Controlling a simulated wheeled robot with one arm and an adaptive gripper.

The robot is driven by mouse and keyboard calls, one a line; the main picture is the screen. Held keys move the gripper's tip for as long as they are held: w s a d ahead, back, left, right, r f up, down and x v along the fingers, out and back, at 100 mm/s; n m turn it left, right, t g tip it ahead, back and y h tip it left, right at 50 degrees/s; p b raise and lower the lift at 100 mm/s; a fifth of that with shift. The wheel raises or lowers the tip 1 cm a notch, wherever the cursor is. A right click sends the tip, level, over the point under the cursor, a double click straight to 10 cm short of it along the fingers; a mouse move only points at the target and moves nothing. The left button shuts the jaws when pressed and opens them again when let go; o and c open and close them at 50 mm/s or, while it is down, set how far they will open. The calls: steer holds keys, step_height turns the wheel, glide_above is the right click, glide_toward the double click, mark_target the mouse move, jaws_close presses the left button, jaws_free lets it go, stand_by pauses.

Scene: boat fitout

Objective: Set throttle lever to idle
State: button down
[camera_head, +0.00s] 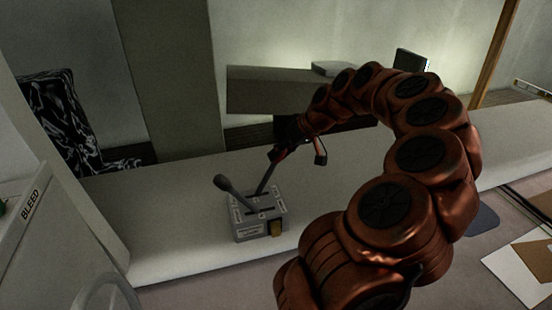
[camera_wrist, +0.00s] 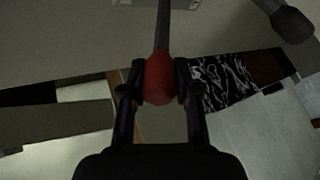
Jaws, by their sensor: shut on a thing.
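A grey control box (camera_head: 246,231) stands on the pale counter and carries two levers. The left lever has a dark grey knob (camera_head: 221,182) and leans to the left. The other lever (camera_head: 267,179) leans right, up to my gripper (camera_head: 279,153). In the wrist view its red knob (camera_wrist: 158,83) sits between my two fingers, which are shut on it. The dark grey knob also shows apart at the upper right of the wrist view (camera_wrist: 293,25). The small markings on the box are too small to read.
The pale counter (camera_head: 170,220) is clear around the box. A white panel marked BLEED (camera_head: 32,205) stands at the left. A patterned black-and-white thing (camera_head: 55,110) is behind the counter. Papers (camera_head: 520,275) lie at the lower right.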

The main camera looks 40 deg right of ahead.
steer(key=shift+s+d+f, duration=0.2)
steer(key=shift+d+f, duration=0.05)
steer(key=shift+d, duration=0.1)
steer(key=c, duration=0.8)
jaws_free()
steer(key=shift+c, duration=0.2)
steer(key=shift+r, duration=0.1)
steer(key=shift+s+d+r, duration=0.15)
steer(key=shift+s+r, duration=0.05)
steer(key=shift+r, duration=0.3)
steer(key=v, duration=1.1)
steer(key=shift+f, duration=0.15)
